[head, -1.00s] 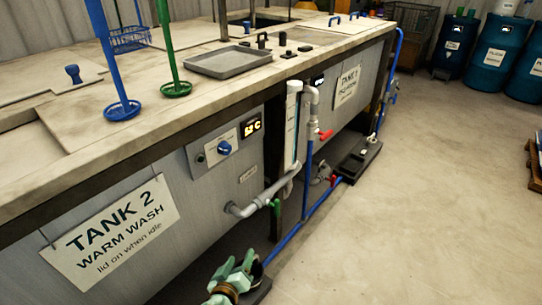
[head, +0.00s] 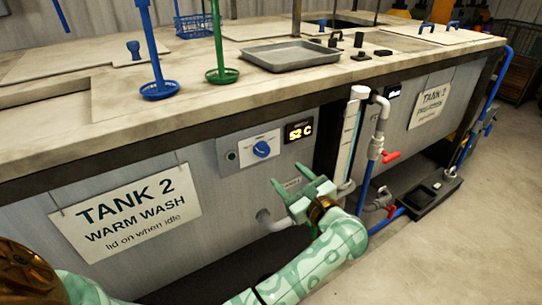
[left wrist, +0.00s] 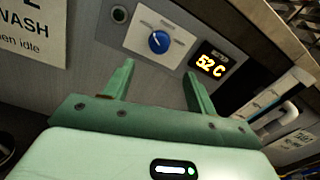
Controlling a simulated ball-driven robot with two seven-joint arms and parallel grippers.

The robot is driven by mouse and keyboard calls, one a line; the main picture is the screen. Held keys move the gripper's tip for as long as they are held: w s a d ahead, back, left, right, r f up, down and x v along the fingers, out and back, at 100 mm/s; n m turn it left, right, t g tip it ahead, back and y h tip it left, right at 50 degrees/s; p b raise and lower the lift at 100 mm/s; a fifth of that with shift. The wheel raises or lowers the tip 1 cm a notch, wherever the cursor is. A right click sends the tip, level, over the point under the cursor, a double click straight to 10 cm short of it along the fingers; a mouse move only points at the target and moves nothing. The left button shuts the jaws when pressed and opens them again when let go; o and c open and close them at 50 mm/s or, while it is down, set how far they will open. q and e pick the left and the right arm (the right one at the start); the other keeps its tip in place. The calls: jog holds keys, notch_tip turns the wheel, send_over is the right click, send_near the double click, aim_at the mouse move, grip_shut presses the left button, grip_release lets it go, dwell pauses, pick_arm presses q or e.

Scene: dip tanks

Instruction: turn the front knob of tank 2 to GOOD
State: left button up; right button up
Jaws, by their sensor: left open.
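The front knob (head: 262,149) of tank 2 is a round blue dial on a pale plate, on the tank's grey front panel. In the left wrist view the knob (left wrist: 159,41) shows a pale pointer mark; the setting it points to is too small to read. Beside it a display (head: 299,130) reads 52 C. The tank 2 sign (head: 125,211) reads WARM WASH. My left gripper (head: 293,183) is open and empty, below and right of the knob and apart from it. In the left wrist view the knob lies beyond the fingertips. My right gripper is not in view.
Grey pipes, a clear level tube (head: 349,135) and a red-handled valve (head: 390,157) stand right of the knob. The counter edge overhangs above the panel. A grey tray (head: 290,55) and dipping baskets (head: 223,75) are on top.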

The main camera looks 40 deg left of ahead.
aim_at(265, 152)
pick_arm(q)
jog(key=b+x, duration=0.1)
jog(key=x, duration=1)
jog(key=shift+a+b, duration=0.25)
jog(key=shift+b, duration=0.1)
jog(key=c, duration=1)
